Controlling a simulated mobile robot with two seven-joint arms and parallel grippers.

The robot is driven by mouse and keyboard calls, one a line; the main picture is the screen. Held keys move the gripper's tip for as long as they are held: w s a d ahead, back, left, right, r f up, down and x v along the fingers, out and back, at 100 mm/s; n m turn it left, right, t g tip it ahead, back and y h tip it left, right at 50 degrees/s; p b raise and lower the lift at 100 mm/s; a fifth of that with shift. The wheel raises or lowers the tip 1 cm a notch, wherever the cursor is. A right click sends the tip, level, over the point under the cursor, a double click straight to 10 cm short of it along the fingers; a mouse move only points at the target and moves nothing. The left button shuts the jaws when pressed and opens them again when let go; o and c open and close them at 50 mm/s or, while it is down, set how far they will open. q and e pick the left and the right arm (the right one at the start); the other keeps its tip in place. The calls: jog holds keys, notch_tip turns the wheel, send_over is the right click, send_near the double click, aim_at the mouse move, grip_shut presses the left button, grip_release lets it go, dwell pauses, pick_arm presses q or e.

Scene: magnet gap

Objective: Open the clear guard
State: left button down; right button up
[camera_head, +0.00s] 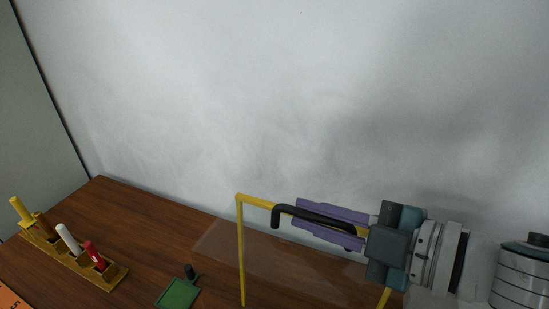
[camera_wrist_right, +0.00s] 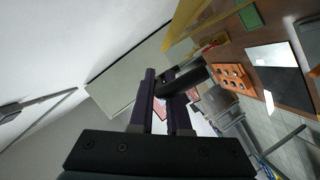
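The clear guard (camera_head: 275,252) is a see-through panel at a yellow frame (camera_head: 241,250), at the lower middle of the head view. A black bar handle (camera_head: 287,212) runs along the frame's top. My right gripper (camera_head: 318,222) reaches in from the right, its purple fingers on either side of the handle and close together on it. The right wrist view also shows the handle (camera_wrist_right: 192,77) between the fingers, with part of the yellow frame above. The panel's far right part is hidden behind my right gripper. My left gripper is not in view.
A yellow rack (camera_head: 65,262) with yellow, white and red pieces stands at the left of the brown table (camera_head: 135,215). A green square piece (camera_head: 178,293) with a dark knob lies left of the guard. A pale wall (camera_head: 250,90) rises behind.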

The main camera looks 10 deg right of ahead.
aim_at(296, 279)
grip_shut()
dwell(0.7)
dwell(0.4)
